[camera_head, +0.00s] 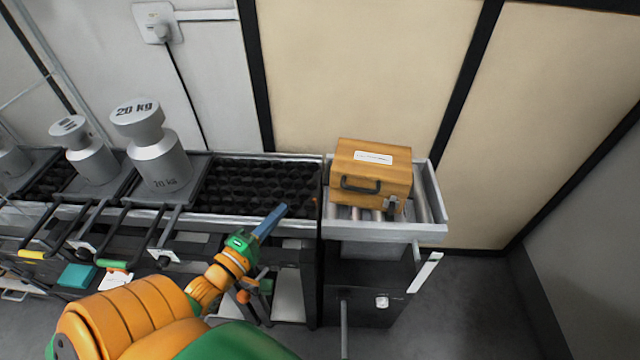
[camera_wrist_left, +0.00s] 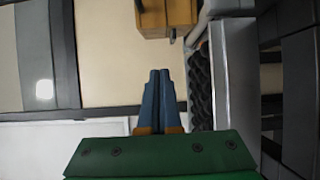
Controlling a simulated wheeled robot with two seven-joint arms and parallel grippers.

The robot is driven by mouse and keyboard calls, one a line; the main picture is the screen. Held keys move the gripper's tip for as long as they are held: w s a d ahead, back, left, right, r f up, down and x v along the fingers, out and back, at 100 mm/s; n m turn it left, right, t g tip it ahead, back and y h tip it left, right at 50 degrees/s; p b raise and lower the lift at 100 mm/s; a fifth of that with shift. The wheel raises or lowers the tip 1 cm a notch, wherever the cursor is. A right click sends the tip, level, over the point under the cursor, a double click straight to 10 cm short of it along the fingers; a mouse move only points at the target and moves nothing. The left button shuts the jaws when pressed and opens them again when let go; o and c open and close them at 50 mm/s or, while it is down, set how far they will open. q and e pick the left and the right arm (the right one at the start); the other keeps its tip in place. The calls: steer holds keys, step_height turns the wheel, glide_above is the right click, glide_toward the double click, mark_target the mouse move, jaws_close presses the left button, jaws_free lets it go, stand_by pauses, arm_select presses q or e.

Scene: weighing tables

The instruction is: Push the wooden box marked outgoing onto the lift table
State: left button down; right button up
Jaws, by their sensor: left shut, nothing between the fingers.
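The wooden box (camera_head: 370,176), orange-brown with a dark handle and a white label too small to read, sits on the rollers of the lift table (camera_head: 385,230). It is at the table's left, close to the seam with the black bed. Part of it shows at the top of the left wrist view (camera_wrist_left: 165,18). My left gripper (camera_head: 279,212), with blue fingers, is shut and empty. In the head view it appears in front of the black bed, left of the box and apart from it; it also shows in the left wrist view (camera_wrist_left: 159,78). My right gripper is not in view.
The black bed (camera_head: 255,188) adjoins the lift table on the left. Silver weights, one marked 20 kg (camera_head: 150,145), stand farther left on dark plates. Bare rollers (camera_head: 424,195) show to the right of the box. A wall runs behind.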

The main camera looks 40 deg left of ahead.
arm_select(q)
steer(key=w, duration=1)
steer(key=shift+w+a+b, duration=0.1)
steer(key=shift+w+b, duration=0.05)
steer(key=shift+b, duration=0.25)
steer(key=w+d, duration=0.2)
steer(key=shift+w+d+p, duration=0.25)
steer(key=shift+d+p, duration=0.1)
steer(key=shift+d, duration=0.05)
